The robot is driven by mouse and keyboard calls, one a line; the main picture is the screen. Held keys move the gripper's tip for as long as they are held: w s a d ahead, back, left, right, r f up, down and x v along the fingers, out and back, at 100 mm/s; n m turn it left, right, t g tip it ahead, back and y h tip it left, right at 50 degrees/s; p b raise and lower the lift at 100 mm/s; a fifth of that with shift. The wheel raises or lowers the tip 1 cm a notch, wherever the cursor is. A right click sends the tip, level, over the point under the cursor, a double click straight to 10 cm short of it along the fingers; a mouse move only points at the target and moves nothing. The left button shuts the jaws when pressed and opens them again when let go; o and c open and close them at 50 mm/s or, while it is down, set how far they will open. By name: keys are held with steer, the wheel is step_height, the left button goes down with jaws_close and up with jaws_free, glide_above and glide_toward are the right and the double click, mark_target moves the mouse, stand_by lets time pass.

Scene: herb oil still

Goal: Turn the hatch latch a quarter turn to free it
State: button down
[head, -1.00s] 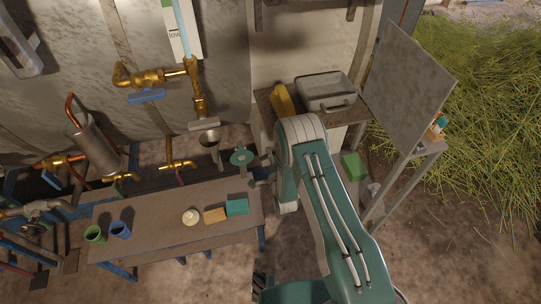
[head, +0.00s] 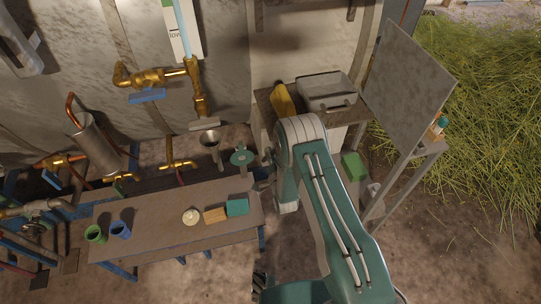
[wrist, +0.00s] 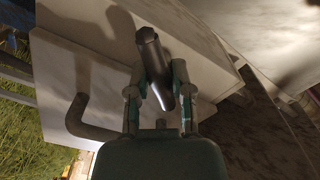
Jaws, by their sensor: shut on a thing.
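In the wrist view, a dark, rounded latch handle (wrist: 150,48) stands out in front of a pale panel (wrist: 75,75). My gripper (wrist: 159,88) is shut on this handle, with one finger on each side of it. The handle leans slightly in the picture, its upper end to the left. Its lower end shows between the fingers. In the head view my teal and white arm covers the place of the grip, and I cannot make out the latch there.
A bent grey bar (wrist: 82,118) runs close to the left of my gripper. In the head view, a workbench (head: 160,235) holds two cups, small blocks and a round pale item. A grey case (head: 326,90) and an upright panel (head: 408,85) stand beyond my arm.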

steer(key=shift+s+f, duration=0.2)
steer(key=shift+f, duration=0.15)
steer(key=c, duration=0.5)
jaws_free()
steer(key=shift+w+a+r, duration=0.1)
steer(key=v, duration=1.2)
steer(key=shift+c, duration=0.4)
